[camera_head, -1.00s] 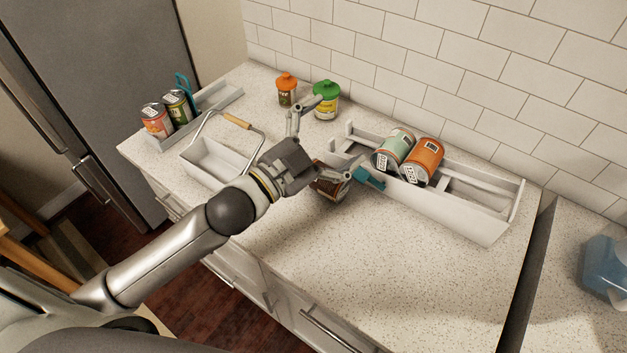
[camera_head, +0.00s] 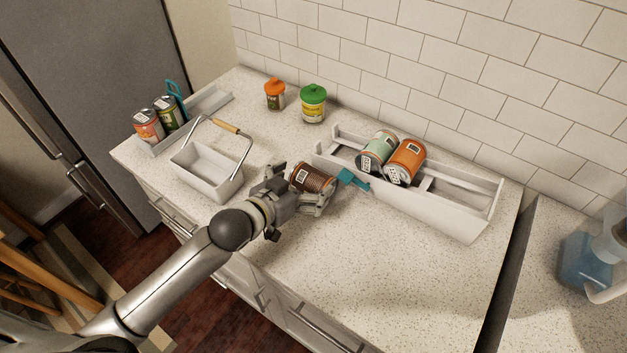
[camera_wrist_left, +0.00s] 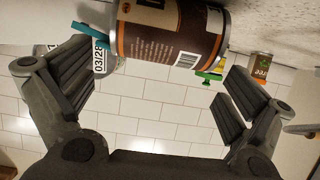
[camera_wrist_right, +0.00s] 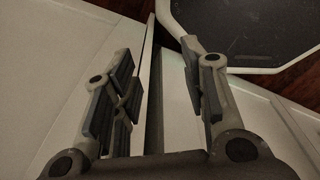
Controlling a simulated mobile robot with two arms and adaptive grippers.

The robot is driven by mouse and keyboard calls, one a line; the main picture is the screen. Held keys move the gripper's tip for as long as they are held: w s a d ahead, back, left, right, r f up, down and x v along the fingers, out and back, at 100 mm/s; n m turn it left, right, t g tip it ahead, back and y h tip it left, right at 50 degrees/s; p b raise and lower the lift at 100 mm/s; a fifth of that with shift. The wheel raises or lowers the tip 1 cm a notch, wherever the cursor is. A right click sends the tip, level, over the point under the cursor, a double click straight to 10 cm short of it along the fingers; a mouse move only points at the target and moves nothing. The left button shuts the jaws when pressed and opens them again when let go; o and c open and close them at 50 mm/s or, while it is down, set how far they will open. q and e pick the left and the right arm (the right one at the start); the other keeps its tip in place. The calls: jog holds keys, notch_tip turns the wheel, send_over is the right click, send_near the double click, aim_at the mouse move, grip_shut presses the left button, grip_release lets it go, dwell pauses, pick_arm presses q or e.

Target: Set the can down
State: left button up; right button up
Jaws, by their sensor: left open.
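A brown can (camera_head: 313,178) lies on its side on the counter, in front of the left end of the white divided tray. It also shows large at the top of the left wrist view (camera_wrist_left: 165,30). My left gripper (camera_head: 305,185) is open, with its fingers apart on the near side of the can. In the left wrist view, the can sits beyond the fingertips and clear gaps show beside it. My right gripper (camera_wrist_right: 160,75) is open and empty in the right wrist view. It is out of the head view.
The divided tray (camera_head: 455,218) holds a green can (camera_head: 376,150) and an orange can (camera_head: 405,162). A white handled basket (camera_head: 208,172) stands left of my gripper. Two lidded jars (camera_head: 313,105) stand near the wall. The front right counter is clear.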

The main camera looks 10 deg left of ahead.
aim_at(310, 177)
pick_arm(q)
jog(key=shift+w+d, duration=0.1)
jog(key=shift+w, duration=0.25)
jog(key=p+x, duration=0.1)
jog(key=x, duration=0.2)
jog(key=shift+f, duration=0.15)
jog(key=shift+w+d+f, duration=0.15)
jog(key=shift+w+f, duration=0.15)
jog(key=shift+w, duration=0.2)
jog(key=shift+r, duration=0.1)
jog(key=c, duration=1.1)
